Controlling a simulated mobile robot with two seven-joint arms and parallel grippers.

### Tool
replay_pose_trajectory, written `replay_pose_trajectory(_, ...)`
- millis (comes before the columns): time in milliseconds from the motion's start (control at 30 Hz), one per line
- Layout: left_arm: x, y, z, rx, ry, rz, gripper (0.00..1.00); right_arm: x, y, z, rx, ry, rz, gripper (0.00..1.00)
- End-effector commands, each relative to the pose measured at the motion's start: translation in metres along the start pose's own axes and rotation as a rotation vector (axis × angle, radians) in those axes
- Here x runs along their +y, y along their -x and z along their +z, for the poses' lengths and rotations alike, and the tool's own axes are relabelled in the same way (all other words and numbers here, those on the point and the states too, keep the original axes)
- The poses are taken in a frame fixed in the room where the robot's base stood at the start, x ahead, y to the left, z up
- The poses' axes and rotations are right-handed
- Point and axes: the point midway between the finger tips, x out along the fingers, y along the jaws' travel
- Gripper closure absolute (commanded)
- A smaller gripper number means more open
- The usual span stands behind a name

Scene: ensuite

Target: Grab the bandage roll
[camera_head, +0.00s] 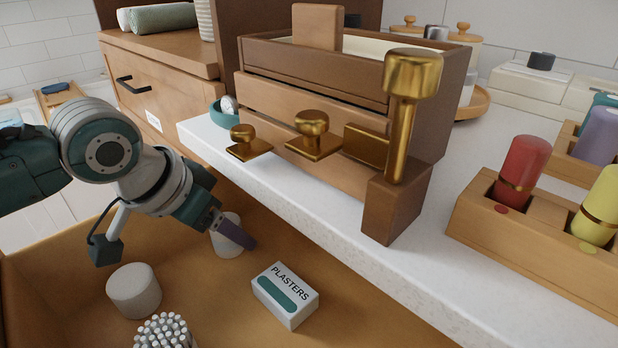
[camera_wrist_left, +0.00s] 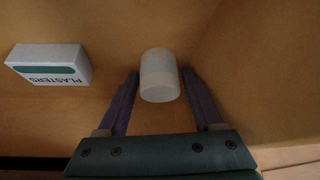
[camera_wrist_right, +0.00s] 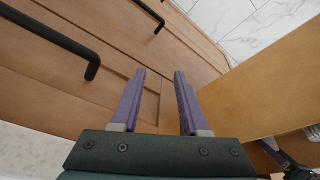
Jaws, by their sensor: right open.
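A small white cylinder with a faint band (camera_head: 227,236) stands in the open drawer near its back side. It looks like the bandage roll, but I cannot tell for certain. My left gripper (camera_head: 236,230) reaches down to it. In the left wrist view this cylinder (camera_wrist_left: 159,76) sits between the fingertips of my open left gripper (camera_wrist_left: 160,78), with narrow gaps on both sides. A second, wider off-white cylinder (camera_head: 133,290) stands nearer in the same drawer. My right gripper (camera_wrist_right: 160,76) is open and empty before wooden drawer fronts; the head view does not show it.
The drawer (camera_head: 365,325) also holds a plasters box (camera_head: 286,296) and a bundle of white sticks (camera_head: 163,332). A white countertop (camera_head: 300,182) overhangs its back. A wooden organizer with brass knobs stands above. A black handle (camera_wrist_right: 60,38) is left of my right gripper.

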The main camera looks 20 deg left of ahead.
Motion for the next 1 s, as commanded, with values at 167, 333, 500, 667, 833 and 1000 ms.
replay_pose_trajectory(167, 0.000, 0.000, 0.000, 0.000, 0.000, 0.000, 0.53, -0.001, 0.000, 0.000, 0.000, -0.002, -0.002, 0.55)
replay_pose_trajectory(333, 0.000, 0.000, 0.000, 0.000, 0.000, 0.000, 0.72, -0.001, 0.000, 0.000, 0.000, -0.001, -0.002, 0.55)
replay_pose_trajectory(500, 0.000, 0.000, 0.000, 0.000, 0.000, 0.000, 0.91, -0.001, 0.000, 0.000, 0.000, -0.001, -0.002, 0.55)
replay_pose_trajectory(667, 0.000, 0.000, 0.000, 0.000, 0.000, 0.000, 1.00, -0.001, 0.000, 0.000, 0.000, -0.001, -0.002, 0.55)
replay_pose_trajectory(833, 0.000, 0.001, 0.000, 0.000, 0.000, 0.000, 1.00, -0.001, 0.001, 0.000, 0.000, -0.001, -0.002, 0.55)
replay_pose_trajectory(1000, 0.000, 0.008, -0.004, 0.000, 0.000, 0.000, 1.00, 0.000, 0.011, -0.003, 0.000, -0.001, -0.001, 0.55)
